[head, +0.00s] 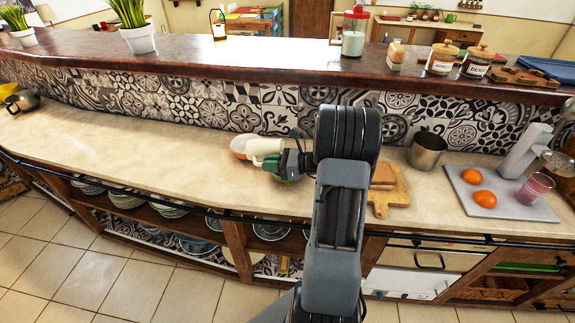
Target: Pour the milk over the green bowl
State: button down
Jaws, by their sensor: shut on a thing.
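My gripper (283,161) is over the counter near the middle of the head view. It is shut on a cream-white container (263,146), which looks like the milk and lies tilted well over to the left. A dark green part shows beside it at the jaws; I cannot tell whether it belongs to the milk. Just below the gripper, a small piece of the green bowl (287,179) shows, mostly hidden by the gripper and arm. The milk is above or beside the bowl; I cannot tell which. No stream of milk can be made out.
A white and orange rounded thing (240,147) sits just left of the milk. Right of my arm are a wooden board (382,207), a metal cup (427,152) and a grey tray (510,205) with two oranges and a pink glass. A raised ledge runs behind.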

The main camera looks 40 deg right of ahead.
jog(key=shift+s+d+r+t+y+b, duration=0.1)
jog(key=shift+d+t+y+b, duration=0.05)
jog(key=shift+t+y+b, duration=0.25)
dwell(0.6)
jog(key=shift+r+t+y, duration=0.4)
jog(key=shift+r, duration=0.2)
dwell(0.4)
